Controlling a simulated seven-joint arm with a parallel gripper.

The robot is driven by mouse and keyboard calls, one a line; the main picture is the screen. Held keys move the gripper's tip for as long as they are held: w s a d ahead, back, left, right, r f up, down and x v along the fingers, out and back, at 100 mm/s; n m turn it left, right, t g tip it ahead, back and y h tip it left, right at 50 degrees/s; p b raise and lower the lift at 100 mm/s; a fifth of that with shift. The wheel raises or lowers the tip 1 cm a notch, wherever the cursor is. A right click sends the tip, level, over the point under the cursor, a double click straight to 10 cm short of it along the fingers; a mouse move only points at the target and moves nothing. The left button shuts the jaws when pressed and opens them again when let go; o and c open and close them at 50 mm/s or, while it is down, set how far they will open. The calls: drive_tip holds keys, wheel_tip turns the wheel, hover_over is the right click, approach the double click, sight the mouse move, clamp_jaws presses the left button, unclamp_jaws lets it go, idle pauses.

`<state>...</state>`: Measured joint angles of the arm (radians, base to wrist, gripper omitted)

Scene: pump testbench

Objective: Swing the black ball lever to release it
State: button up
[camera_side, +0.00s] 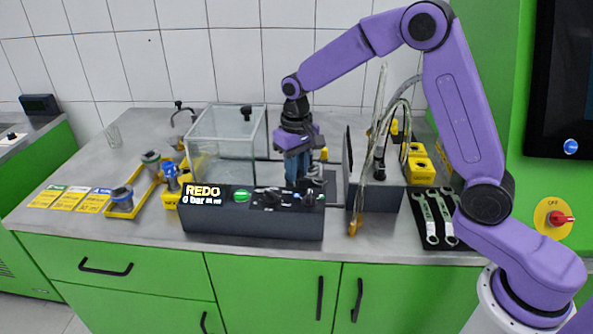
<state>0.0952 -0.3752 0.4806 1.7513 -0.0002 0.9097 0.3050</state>
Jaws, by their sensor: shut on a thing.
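My gripper (299,184) points down over the right half of the black test bench console (215,215). Its fingers are shut on a dark part that I take to be the black ball lever (311,184). The fingers and the parts around them hide most of the lever, so its exact angle cannot be told. The console front carries the text "REDO 0 bar", a green button (242,195) and a black knob (271,198) left of my gripper.
A clear tank (222,150) with a black-knobbed lid stands left of my gripper. A dark box (376,196) with hoses stands close on the right, with yellow blocks (420,165) and wrenches (432,216) beyond. A yellow tray (123,208) with fittings lies left.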

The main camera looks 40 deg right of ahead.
drive_tip(key=shift+w+a, duration=0.15)
drive_tip(key=shift+a, duration=0.2)
drive_tip(key=shift+w+a, duration=0.3)
drive_tip(key=shift+a, duration=0.2)
drive_tip(key=o, duration=1.3)
drive_tip(key=shift+o, duration=0.2)
wheel_tip(320, 180, up, 6)
